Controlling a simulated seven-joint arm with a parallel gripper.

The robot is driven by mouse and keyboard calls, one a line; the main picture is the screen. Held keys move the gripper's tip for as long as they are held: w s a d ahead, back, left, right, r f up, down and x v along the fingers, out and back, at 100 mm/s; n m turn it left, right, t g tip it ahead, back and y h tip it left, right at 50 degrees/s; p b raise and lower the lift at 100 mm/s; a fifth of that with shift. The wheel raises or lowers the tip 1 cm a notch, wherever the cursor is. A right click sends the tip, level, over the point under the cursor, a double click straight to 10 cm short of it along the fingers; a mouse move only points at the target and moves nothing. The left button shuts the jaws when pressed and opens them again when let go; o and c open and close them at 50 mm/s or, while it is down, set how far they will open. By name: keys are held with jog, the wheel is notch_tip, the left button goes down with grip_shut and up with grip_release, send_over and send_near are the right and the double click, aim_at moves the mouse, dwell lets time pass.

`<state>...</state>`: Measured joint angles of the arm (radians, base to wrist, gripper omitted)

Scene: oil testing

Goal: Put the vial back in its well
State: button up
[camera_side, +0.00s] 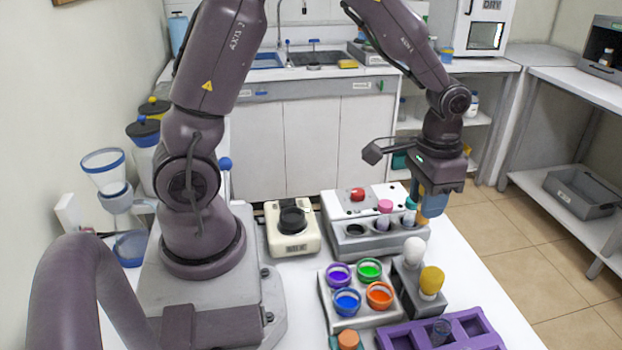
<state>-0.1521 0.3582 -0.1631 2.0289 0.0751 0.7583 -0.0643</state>
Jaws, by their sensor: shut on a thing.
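My gripper (430,212) points down at the right end of a grey block-shaped device (345,226). It is shut on the vial (434,205), of which a small amber part shows between and beside the blue-grey fingers. The fingers hide most of it, and I cannot tell whether its lower end is clear of the device. A pink-capped vial (384,212) and a blue-grey-capped vial (410,214) stand in the device, left of the gripper. An empty-looking dark round well (355,230) is at the device's left. A purple rack (487,324) with square compartments lies at the front.
A grey tray (330,312) holds purple, green, blue and orange pots. A grey holder (412,285) with a white-topped and a yellow-topped item stands between device and purple rack. An orange-capped item (348,340) is at the front edge. A cream instrument (293,238) stands left.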

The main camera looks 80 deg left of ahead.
jog(key=shift+s+a+f+n, duration=1)
jog(key=shift+s+a+f, duration=0.3)
jog(key=shift+a, duration=0.55)
jog(key=shift+s+a+f+n, duration=1.1)
jog(key=shift+a+f, duration=0.35)
jog(key=shift+a, duration=0.45)
jog(key=shift+s+a+f+n, duration=0.9)
jog(key=shift+s+a+f, duration=0.45)
jog(key=shift+a, duration=0.5)
jog(key=shift+f, duration=1.65)
jog(key=o, duration=1)
